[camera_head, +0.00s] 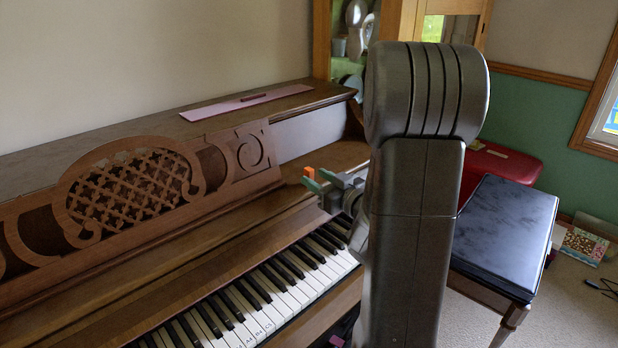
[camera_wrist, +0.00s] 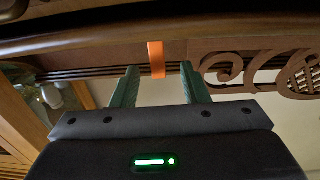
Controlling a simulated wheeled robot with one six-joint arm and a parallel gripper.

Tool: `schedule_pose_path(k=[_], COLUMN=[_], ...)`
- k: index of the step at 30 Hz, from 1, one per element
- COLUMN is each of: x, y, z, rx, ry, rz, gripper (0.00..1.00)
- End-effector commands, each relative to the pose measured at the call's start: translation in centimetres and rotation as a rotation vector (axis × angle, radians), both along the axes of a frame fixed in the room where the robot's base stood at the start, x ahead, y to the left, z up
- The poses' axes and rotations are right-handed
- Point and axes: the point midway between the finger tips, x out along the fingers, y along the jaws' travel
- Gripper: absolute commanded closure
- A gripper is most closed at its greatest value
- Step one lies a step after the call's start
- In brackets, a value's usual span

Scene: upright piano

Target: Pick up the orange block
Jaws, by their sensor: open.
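The orange block (camera_head: 309,172) is small and shows just behind the tips of my gripper (camera_head: 318,182) in the head view, by the right end of the piano's music-desk panel. In the wrist view the orange block (camera_wrist: 156,60) stands out as a narrow strip ahead of the fingers, lined up with the gap between them. My gripper (camera_wrist: 159,80) has two green fingers spread apart with nothing between them. The fingertips appear short of the block. My arm hides part of the gripper in the head view.
The upright piano has a carved panel (camera_head: 130,190) and keys (camera_head: 270,295) below my gripper. A dark-topped bench (camera_head: 505,235) and a red case (camera_head: 497,165) stand at the right.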

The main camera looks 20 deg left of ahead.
Motion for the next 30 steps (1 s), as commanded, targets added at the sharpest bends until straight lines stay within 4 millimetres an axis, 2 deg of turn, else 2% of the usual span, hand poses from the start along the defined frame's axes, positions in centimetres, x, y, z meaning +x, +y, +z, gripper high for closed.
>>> schedule_pose_path(k=[5, 15, 23, 30], x=[0.4, 2.4, 2.6, 2.6], y=[1.0, 4.9, 5.2, 5.2], z=[0.1, 0.6, 0.7, 0.7], rx=[0.002, 0.001, 0.002, 0.001], ry=[-0.001, 0.000, -0.001, 0.000], rz=[0.001, 0.001, -0.001, -0.001], gripper=[0.59, 0.59, 0.59, 1.00])
